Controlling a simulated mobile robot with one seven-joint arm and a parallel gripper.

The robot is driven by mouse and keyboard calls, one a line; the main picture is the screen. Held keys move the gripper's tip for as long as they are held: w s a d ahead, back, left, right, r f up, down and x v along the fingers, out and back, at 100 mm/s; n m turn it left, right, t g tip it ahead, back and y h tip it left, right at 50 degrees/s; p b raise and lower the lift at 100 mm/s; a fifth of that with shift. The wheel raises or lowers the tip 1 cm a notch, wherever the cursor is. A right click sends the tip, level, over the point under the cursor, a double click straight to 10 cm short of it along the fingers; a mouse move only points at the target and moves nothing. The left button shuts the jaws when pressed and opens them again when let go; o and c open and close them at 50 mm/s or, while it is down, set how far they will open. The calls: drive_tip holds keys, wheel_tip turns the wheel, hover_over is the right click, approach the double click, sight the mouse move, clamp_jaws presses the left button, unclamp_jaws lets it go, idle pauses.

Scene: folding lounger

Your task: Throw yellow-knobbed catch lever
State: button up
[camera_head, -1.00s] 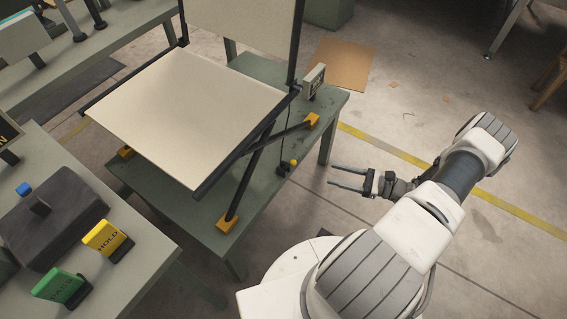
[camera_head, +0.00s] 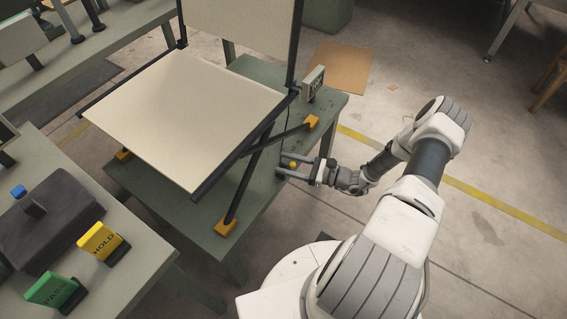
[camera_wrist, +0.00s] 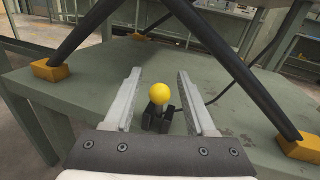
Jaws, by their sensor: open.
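The catch lever's yellow knob (camera_head: 293,165) stands at the right edge of the green bench, beside the lounger's crossed dark legs. In the wrist view the round yellow knob (camera_wrist: 160,93) sits upright on a small black bracket. My gripper (camera_head: 286,167) is open, with one finger on each side of the knob. In the wrist view both fingers of my gripper (camera_wrist: 158,75) reach past the lever, with gaps left and right of the knob. The lounger's cream panel (camera_head: 180,115) lies above the bench, and its back panel rises behind.
Dark lounger legs with orange feet (camera_head: 226,227) stand on the green bench (camera_head: 180,208), close to my gripper. A small grey box with a display (camera_head: 313,84) is at the bench's back corner. Yellow HOLD (camera_head: 101,241) and green (camera_head: 52,290) signs stand on the left table.

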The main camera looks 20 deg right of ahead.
drive_tip(key=shift+w+a, duration=0.3)
drive_tip(key=shift+a, duration=0.1)
clamp_jaws()
idle(1.3)
